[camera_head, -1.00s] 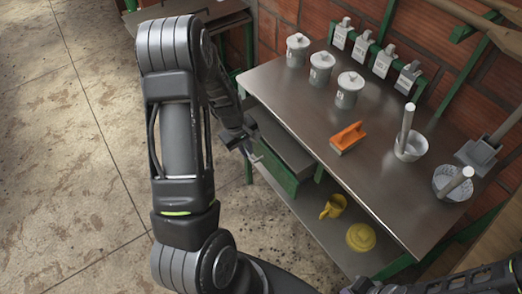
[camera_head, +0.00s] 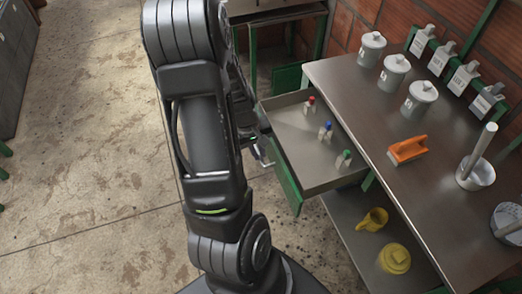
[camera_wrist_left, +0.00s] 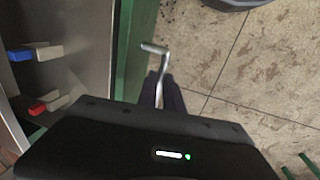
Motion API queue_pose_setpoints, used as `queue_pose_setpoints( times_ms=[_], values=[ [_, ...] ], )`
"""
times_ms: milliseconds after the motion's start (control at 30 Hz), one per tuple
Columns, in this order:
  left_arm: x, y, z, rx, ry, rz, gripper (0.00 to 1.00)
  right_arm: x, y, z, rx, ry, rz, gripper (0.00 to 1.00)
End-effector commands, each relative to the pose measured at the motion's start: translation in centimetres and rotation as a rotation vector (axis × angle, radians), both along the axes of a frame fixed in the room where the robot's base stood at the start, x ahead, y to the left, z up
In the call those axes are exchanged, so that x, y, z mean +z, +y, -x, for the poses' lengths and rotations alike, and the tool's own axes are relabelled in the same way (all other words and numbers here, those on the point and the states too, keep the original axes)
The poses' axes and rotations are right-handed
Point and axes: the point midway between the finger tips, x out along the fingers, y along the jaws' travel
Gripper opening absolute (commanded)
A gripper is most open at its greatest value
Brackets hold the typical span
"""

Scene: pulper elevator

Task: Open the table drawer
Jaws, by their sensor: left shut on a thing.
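The table drawer (camera_head: 301,170) is pulled far out from under the metal-topped table (camera_head: 346,94). In the left wrist view the metal handle (camera_wrist_left: 156,49) runs down between the dark fingers beside the green front (camera_wrist_left: 131,48). The right gripper is not in view.
A yellow jug (camera_head: 373,219) and a round yellow thing (camera_head: 394,259) are on the lower shelf. Bare concrete floor (camera_head: 95,150) lies to the left.

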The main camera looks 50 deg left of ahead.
Motion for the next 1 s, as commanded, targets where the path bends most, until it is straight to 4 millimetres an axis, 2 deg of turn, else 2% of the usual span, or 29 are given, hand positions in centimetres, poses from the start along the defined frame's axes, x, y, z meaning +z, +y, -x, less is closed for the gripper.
queue_pose_setpoints(
  times_ms=[67,100,367,600,733,1000],
  values=[
    [0.0,0.0,0.0,0.000,0.000,0.000,0.00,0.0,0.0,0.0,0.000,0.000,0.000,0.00],
    [0.0,0.0,0.0,0.000,0.000,0.000,0.12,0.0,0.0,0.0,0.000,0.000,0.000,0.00],
    [0.0,0.0,-0.1,0.000,0.000,0.000,0.33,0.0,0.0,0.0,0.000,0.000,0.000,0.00],
    [0.1,0.0,-0.1,0.000,0.000,0.000,0.33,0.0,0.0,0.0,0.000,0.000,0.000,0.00],
    [0.8,0.1,0.0,0.000,-0.002,-0.001,0.33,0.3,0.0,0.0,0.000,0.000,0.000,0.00],
    [4.8,0.3,0.7,0.000,-0.005,-0.002,0.33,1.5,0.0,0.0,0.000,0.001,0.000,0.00]
  ],
)
